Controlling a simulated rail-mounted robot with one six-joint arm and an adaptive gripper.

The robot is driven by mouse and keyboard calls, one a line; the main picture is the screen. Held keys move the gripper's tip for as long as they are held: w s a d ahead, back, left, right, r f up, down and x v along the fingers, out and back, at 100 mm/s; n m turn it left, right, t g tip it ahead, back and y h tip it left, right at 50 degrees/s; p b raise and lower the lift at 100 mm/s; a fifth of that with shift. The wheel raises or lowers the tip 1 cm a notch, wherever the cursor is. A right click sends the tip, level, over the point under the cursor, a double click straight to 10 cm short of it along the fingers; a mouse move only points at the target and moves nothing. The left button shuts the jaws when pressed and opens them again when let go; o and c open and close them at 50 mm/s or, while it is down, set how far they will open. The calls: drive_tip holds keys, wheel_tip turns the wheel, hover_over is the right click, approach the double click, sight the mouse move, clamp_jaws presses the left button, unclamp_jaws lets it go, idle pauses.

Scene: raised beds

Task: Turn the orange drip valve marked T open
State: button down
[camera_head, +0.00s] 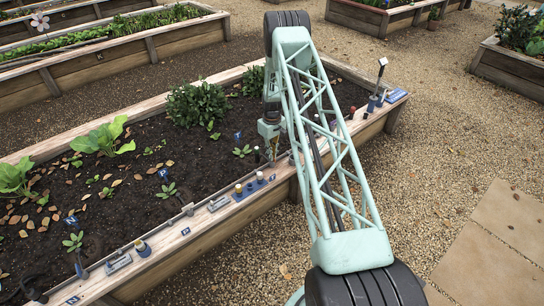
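My mint-green lattice arm reaches from the lower right to the near rim of the raised bed (200,238). My gripper (272,153) points down at the bed's near inner edge, beside the dark soil. It is small, and partly merged with the fittings behind it, so I cannot see whether its fingers are apart or touching something. I cannot make out an orange valve or a letter T. Grey fittings (118,262) sit along the near rim, with another grey fitting (217,204) nearer my gripper.
A blue rack with small pegs (249,188) stands on the rim left of my gripper. Leafy plants (197,104) grow in the bed. Gravel (440,140) lies open on the right.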

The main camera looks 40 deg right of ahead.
idle(0.4)
drive_tip(key=c, duration=2.9)
unclamp_jaws()
drive_tip(key=shift+o, duration=0.2)
drive_tip(key=shift+r, duration=0.15)
wheel_tip(320, 180, up, 12)
drive_tip(key=shift+f, duration=0.2)
drive_tip(key=shift+r, duration=0.1)
